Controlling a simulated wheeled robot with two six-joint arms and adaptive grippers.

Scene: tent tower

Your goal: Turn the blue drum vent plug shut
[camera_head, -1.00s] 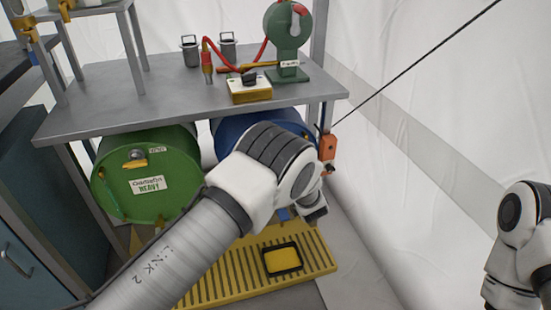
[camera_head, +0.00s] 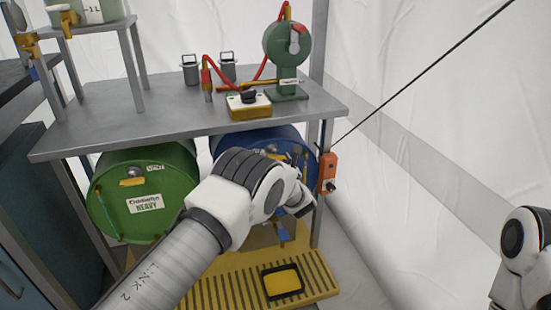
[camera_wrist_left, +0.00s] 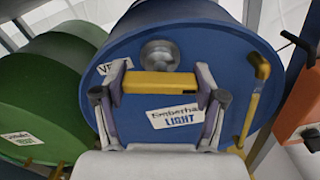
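The blue drum (camera_head: 240,142) lies on its side under the bench, partly hidden by my left arm. In the left wrist view its blue face (camera_wrist_left: 225,60) fills the middle. Its vent has a round grey fitting (camera_wrist_left: 159,55) with a yellow bar handle (camera_wrist_left: 160,82) in front of it. My left gripper (camera_wrist_left: 163,72) has its fingers spread, one at each end of the yellow bar. I cannot tell whether they touch it.
A green drum (camera_head: 150,215) lies left of the blue one. A yellow slatted grate (camera_head: 225,288) is below. An orange box (camera_head: 328,172) hangs by the bench's right leg. The grey bench (camera_head: 150,118) is above and carries several items. A yellow elbow pipe (camera_wrist_left: 252,110) is right of the gripper.

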